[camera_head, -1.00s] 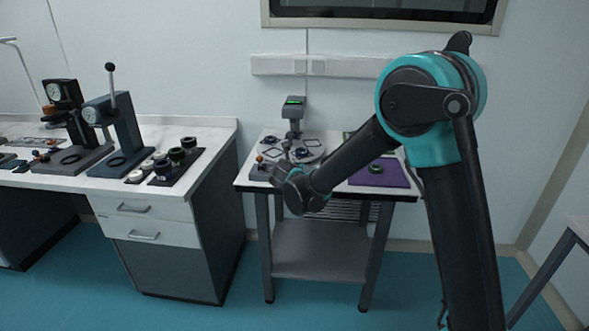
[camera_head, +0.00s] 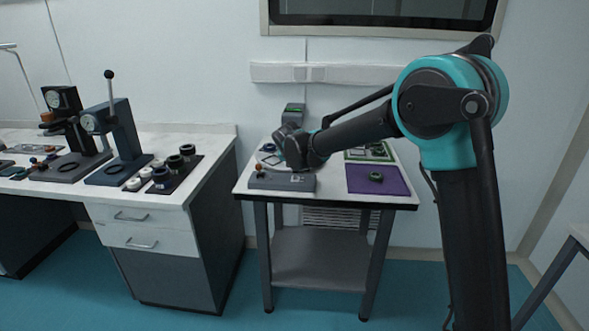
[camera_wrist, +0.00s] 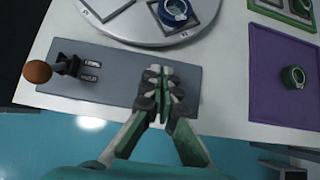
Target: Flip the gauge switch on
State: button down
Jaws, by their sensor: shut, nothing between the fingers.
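A grey base plate (camera_wrist: 112,72) lies along the table's front edge in the wrist view. At its left end is a lever with an orange ball knob (camera_wrist: 37,72) and a black hinged bracket (camera_wrist: 68,65); it lies over to the left. The knob also shows in the head view (camera_head: 261,167). I cannot tell for certain that this lever is the gauge switch. My gripper (camera_wrist: 160,72) is shut and empty over the plate, right of the lever and apart from it. The fingers hide part of the plate. A stand with a green display (camera_head: 294,110) is behind, partly hidden by my arm.
A round turntable (camera_wrist: 140,37) with a blue ring (camera_wrist: 174,10) is just behind the plate. A purple mat (camera_wrist: 262,88) with a green ring (camera_wrist: 293,76) lies to the right. A left bench (camera_head: 215,150) holds two lever presses.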

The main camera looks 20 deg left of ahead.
jog(key=shift+w, duration=0.2)
jog(key=shift+r, duration=0.15)
jog(key=shift+r, duration=0.7)
jog(key=shift+s+r, duration=0.1)
jog(key=shift+s, duration=0.05)
jog(key=shift+s+r, duration=0.15)
jog(key=shift+s, duration=0.15)
jog(key=s+d+r, duration=0.1)
jog(key=s+r, duration=0.4)
jog(key=r, duration=0.6)
jog(key=shift+d, duration=0.15)
